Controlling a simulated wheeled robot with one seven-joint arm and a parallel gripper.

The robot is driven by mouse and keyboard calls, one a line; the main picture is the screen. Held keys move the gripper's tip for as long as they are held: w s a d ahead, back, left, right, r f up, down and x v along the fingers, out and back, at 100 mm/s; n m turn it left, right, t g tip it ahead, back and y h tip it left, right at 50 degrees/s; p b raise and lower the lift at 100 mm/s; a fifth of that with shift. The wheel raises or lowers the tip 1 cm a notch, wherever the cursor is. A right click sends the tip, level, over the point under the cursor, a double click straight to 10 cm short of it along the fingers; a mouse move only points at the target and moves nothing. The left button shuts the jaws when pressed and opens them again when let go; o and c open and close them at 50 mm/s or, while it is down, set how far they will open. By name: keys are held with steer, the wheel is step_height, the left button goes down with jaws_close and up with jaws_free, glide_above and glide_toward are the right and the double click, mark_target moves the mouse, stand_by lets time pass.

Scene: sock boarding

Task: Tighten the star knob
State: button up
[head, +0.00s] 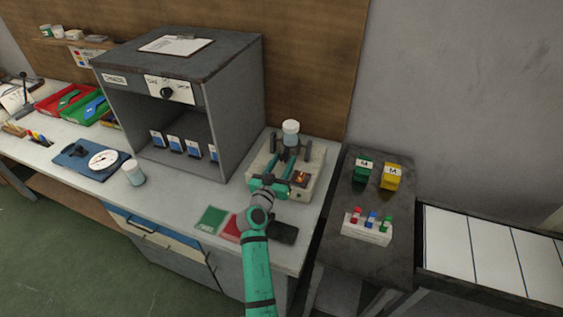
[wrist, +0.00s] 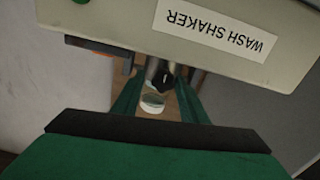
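The wash shaker (head: 312,160), a pale box with dark clamp arms on top, stands at the right end of the bench. Its label reads upside down in the wrist view (wrist: 215,28). A white-capped jar (head: 290,133) stands in the clamp. My gripper (head: 270,184) is at the shaker's near side. In the wrist view its green fingers (wrist: 159,85) lie either side of a dark, rounded part (wrist: 158,70), possibly the star knob. Its star shape is not clear. I cannot tell whether the fingers touch it. A pale, rounded object (wrist: 152,102) shows beyond the fingers.
A grey open cabinet (head: 245,95) stands left of the shaker. Green (head: 211,219) and red (head: 231,228) cards and a dark pad (head: 283,229) lie at the front edge. Another jar (head: 134,172) stands left. A dark side table (head: 375,235) holds small blocks and a colored-peg rack.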

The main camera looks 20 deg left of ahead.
steer(key=shift+a, duration=0.15)
steer(key=shift+s, duration=0.1)
steer(key=s, duration=1)
steer(key=shift+s+a, duration=0.15)
steer(key=shift+s, duration=0.15)
